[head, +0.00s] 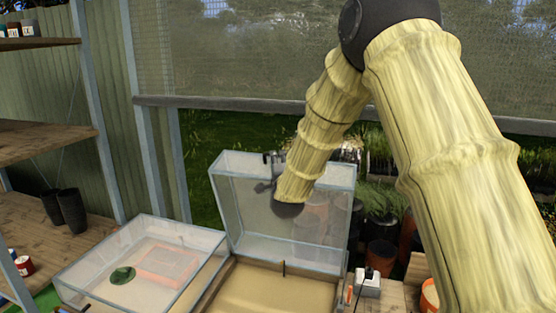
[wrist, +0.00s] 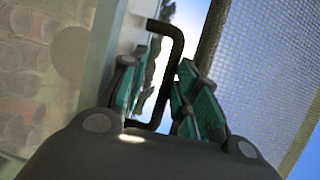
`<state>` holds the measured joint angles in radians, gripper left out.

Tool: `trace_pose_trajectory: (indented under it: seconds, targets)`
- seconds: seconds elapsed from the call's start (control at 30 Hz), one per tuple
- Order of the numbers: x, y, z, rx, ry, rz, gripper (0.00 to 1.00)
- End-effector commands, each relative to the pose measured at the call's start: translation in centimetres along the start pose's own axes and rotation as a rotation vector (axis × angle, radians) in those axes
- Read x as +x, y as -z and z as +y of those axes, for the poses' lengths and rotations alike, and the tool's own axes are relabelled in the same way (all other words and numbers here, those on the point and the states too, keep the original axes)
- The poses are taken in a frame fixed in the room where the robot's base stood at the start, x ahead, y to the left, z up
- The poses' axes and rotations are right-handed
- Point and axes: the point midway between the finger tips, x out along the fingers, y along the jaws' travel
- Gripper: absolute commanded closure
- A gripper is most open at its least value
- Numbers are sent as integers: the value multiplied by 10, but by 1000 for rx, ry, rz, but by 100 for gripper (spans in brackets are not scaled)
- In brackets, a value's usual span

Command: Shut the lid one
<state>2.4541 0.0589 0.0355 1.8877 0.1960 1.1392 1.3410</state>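The lid (head: 340,215) is a clear panel with a pale frame. It stands upright, open, at the back of a shallow tan-floored box (head: 275,290). My gripper (head: 268,181) is at the lid's upper left part, partly hidden by my own arm in the head view. In the wrist view, a black bent handle (wrist: 178,45) passes between the green-padded fingers of my gripper (wrist: 165,95). The fingers are apart, with light showing between them and the handle. I cannot tell whether one finger touches it.
A second clear-topped box (head: 110,262), shut, stands at the left with a dark green item (head: 122,275) inside. Wooden shelves (head: 50,140) stand at the far left, with dark pots (head: 70,210). A white socket block (head: 368,283) sits right of the open box.

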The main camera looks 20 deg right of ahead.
Motion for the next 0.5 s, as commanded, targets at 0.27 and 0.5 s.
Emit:
trace_pose_trajectory:
  seconds: [0.27, 0.5]
  targets:
    - [3, -1, 4, 0, -5, -1, 66]
    - [5, -2, 7, -1, -8, -1, 100]
